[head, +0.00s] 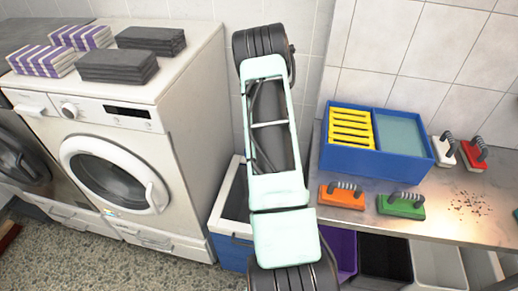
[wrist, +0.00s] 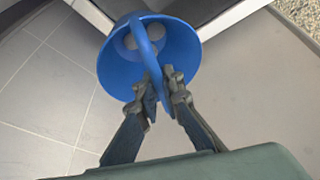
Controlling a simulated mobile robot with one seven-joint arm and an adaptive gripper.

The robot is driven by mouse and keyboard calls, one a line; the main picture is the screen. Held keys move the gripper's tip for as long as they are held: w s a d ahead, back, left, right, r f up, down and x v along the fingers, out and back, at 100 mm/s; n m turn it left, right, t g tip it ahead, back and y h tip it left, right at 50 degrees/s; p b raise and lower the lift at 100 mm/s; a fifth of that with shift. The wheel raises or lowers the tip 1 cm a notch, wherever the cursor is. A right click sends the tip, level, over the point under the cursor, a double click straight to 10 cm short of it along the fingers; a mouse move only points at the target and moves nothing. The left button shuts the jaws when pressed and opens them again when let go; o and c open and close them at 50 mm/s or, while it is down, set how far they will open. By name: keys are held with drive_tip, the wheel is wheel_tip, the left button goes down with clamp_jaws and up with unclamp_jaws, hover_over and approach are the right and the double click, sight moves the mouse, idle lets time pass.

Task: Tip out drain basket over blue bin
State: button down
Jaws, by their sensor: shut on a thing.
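My gripper (wrist: 158,88) is shut on the handle of a blue drain basket (wrist: 184,58) in the wrist view. The basket hangs beyond the fingertips with its open mouth facing the camera. Pale round shapes show inside it, partly behind the handle; I cannot tell whether they are contents or openings. In the head view my arm hides the gripper and the basket. The blue bin (head: 231,256), with a pale rim and dark inside, stands on the floor between the washer and the bench, partly hidden by my arm.
A white washing machine (head: 140,150) with folded towels stands left. On the right bench (head: 460,210) are a blue two-part tray (head: 365,165), several handled brushes and a scatter of dark bits. Several open bins (head: 385,258) stand under the bench. A tiled wall closes the back.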

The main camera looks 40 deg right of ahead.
drive_tip(key=shift+a+f+n+t+h+b, duration=0.2)
drive_tip(key=shift+f+h+b, duration=0.5)
drive_tip(key=shift+b, duration=2.2)
drive_tip(key=shift+a+f+n+t+h+b, duration=0.1)
drive_tip(key=shift+a+f+h+b, duration=0.55)
drive_tip(key=shift+b, duration=2.25)
